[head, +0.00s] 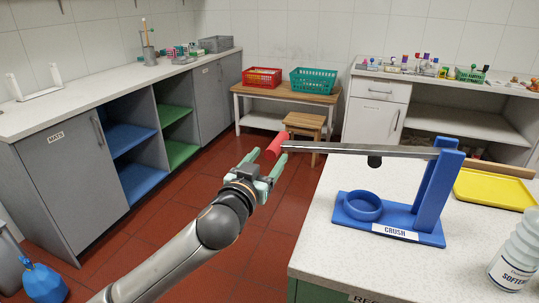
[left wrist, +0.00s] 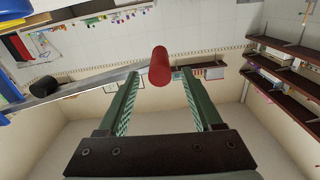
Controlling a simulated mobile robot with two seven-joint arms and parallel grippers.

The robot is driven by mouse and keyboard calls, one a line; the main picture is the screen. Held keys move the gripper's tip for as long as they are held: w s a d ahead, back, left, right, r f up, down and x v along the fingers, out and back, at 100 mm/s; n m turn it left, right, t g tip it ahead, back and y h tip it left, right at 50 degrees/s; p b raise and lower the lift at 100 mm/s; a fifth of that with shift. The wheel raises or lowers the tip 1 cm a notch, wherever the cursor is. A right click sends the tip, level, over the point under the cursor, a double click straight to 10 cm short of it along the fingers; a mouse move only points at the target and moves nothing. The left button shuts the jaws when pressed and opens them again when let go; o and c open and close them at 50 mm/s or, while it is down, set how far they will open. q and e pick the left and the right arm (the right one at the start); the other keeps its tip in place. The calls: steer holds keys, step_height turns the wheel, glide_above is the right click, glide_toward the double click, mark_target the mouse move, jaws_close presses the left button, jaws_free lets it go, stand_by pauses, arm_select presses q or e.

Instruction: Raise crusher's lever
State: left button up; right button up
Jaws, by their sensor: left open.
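The blue crusher has a flat base (head: 410,231) marked "CRUSH", a round blue cup (head: 362,206) and a blue upright at its right. It stands on the speckled worktop. Its grey metal lever (head: 350,148) runs from the upright out past the worktop's left edge, roughly level, with a black presser (head: 375,161) under it. The lever ends in a red handle (head: 277,145). My left gripper (head: 266,163) is open just below the handle. In the left wrist view, the red handle (left wrist: 160,66) appears between the green fingertips; contact cannot be told. My right gripper is out of view.
A yellow tray (head: 490,188) and a white softener bottle (head: 515,255) are on the worktop's right. A wooden stool (head: 305,123) and a bench with red (head: 262,77) and green baskets (head: 313,80) stand behind. Red floor is open around the gripper.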

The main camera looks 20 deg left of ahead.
arm_select(q)
steer(key=shift+w, duration=0.8)
jaws_close()
stand_by(1.0)
